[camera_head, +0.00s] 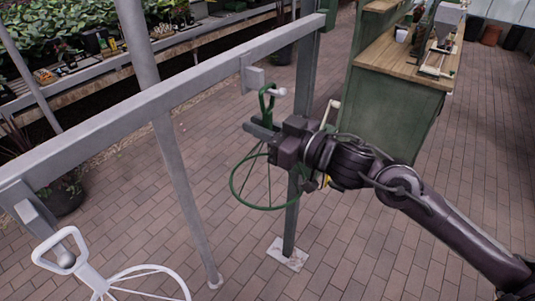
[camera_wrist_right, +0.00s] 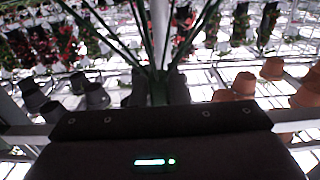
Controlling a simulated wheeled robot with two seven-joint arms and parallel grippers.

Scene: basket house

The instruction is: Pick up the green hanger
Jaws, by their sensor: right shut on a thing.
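The green hanger (camera_head: 236,187) hangs near the right end of the grey rail, with its hook loop up by a white-tipped peg and its ring below. My right gripper (camera_head: 262,131) reaches in from the right and is shut on the hanger's stem, below the loop. In the right wrist view the green stem (camera_wrist_right: 158,92) stands between the fingers, with green spokes fanning upward. Whether the loop still bears on the peg is hard to tell. My left gripper is not in view.
A white hanger (camera_head: 98,279) hangs on the rail (camera_head: 112,117) at the lower left. Grey posts (camera_head: 183,190) stand under the rail. A green counter with a wooden top (camera_head: 398,55) is at the upper right. Brick floor is open at the right.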

